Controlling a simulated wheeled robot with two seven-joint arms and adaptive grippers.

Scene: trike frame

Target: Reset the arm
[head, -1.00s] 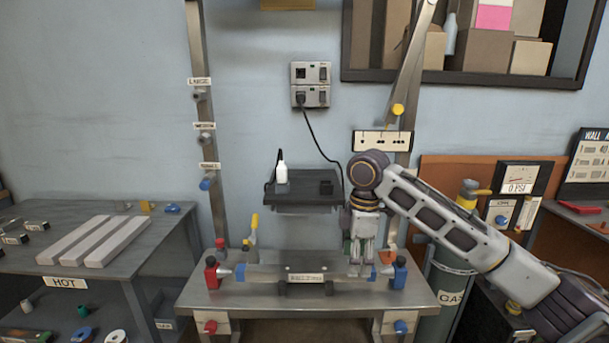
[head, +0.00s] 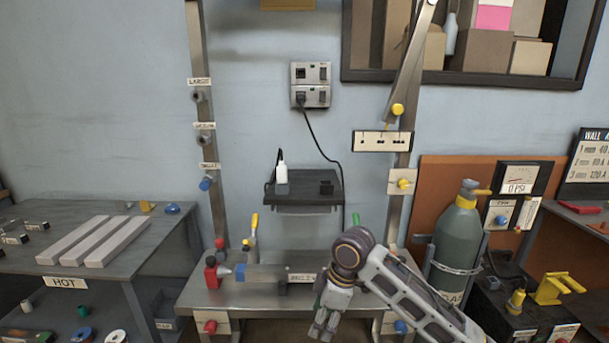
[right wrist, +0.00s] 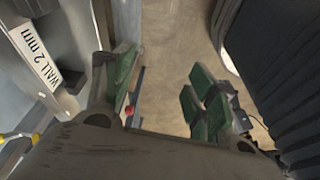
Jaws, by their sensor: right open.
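My right gripper (head: 325,322) hangs in front of the workbench at its front edge, pointing down, with the forearm coming in from the lower right. In the right wrist view its green-padded fingers (right wrist: 160,100) are apart with nothing between them; the floor shows through the gap. The metal workbench (head: 240,300) holds a clamped grey tube (head: 262,273) with a label, which my right arm partly covers. In the right wrist view a "WALL 2 mm" label (right wrist: 42,62) shows at the left. My left gripper is not in view.
A red clamp (head: 211,273) stands at the bench's left end. A side table (head: 150,240) with grey bars (head: 95,240) stands left. A grey gas cylinder (head: 457,240) stands right of the bench. A small dark shelf (head: 310,190) hangs on the wall behind.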

